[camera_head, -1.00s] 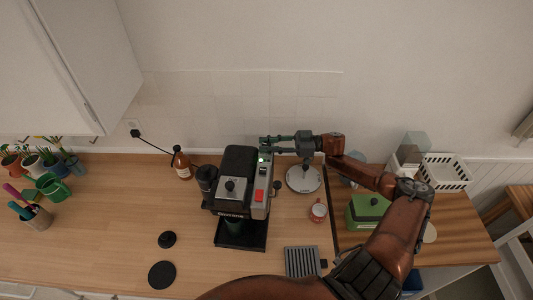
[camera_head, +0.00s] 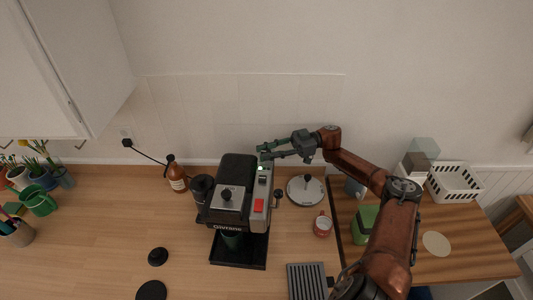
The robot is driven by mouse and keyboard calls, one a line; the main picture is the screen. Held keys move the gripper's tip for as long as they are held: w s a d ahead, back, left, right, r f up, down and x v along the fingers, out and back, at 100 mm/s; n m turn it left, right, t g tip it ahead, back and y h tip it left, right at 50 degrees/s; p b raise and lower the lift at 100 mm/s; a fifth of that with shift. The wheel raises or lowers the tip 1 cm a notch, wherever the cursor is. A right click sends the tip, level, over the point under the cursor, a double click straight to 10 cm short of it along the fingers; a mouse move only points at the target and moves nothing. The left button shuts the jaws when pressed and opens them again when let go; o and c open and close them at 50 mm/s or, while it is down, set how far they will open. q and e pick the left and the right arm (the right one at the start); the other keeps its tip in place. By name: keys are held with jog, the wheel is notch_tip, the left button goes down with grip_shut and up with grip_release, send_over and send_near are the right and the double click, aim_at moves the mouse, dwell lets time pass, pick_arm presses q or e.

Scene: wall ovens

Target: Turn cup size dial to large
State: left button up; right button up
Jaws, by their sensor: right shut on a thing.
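The black and grey coffee machine (camera_head: 236,175) stands upright on the wooden counter. Its grey side panel (camera_head: 261,198) carries a small green light, a switch and a red button. My right gripper (camera_head: 263,153) reaches in from the right to the rear end of this panel. Its fingers are shut on the cup size dial there. The fingers hide the dial, so its setting cannot be read. My left gripper is not in view.
A round silver-lidded item (camera_head: 305,189), a red cup (camera_head: 322,225) and a grey slatted tray (camera_head: 306,281) lie right of the machine. A brown bottle (camera_head: 177,175) stands left. The counter's front left is mostly clear.

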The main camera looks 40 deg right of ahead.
jog(key=o, duration=1.2)
jog(key=shift+a, duration=0.1)
jog(key=v, duration=0.7)
jog(key=shift+d, duration=0.3)
jog(key=shift+a, duration=0.1)
